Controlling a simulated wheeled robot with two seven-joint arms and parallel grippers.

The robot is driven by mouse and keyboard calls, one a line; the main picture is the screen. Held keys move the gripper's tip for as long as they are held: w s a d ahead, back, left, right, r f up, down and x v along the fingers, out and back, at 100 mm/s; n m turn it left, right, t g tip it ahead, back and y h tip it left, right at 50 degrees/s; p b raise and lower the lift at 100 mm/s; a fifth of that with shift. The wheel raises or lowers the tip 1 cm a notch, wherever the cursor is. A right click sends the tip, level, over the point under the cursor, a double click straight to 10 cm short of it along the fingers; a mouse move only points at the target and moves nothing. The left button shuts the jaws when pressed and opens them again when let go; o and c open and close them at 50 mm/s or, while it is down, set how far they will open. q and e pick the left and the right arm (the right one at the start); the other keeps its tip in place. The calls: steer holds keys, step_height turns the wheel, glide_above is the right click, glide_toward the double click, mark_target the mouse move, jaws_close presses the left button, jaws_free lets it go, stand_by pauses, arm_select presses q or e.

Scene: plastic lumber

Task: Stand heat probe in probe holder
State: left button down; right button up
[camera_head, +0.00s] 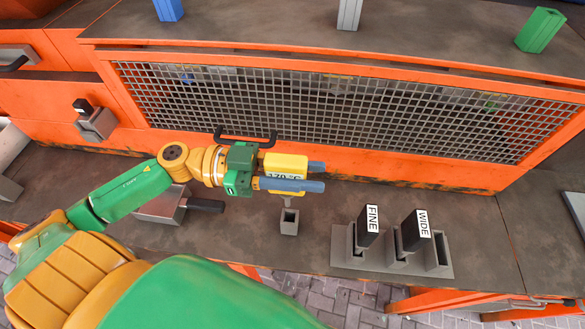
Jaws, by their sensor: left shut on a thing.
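The heat probe (284,164) is a yellow block with a temperature readout that looks like "170 °C". My left gripper (305,176) is shut on it, with blue-grey fingers on its far and near sides. The probe holder (289,222) is a small grey square socket on the bench, just below the probe in the picture. A short grey piece shows between the probe and the socket; I cannot tell whether it is inside the socket or above it. My right gripper is not in view.
A grey rack (350,260) holds black-handled tools labelled FINE (371,222) and WIDE (415,231). A grey block with a dark handle (163,207) lies beneath my left arm. A wire-mesh screen (360,110) in an orange frame stands behind.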

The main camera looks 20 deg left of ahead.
arm_select(q)
step_height(320, 180, down, 12)
steer(key=b, duration=0.7)
steer(key=shift+w, duration=0.3)
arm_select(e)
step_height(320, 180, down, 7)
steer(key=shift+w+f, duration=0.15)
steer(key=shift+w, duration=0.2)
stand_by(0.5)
arm_select(q)
steer(key=shift+d+r, duration=0.1)
steer(key=c, duration=0.5)
jaws_free()
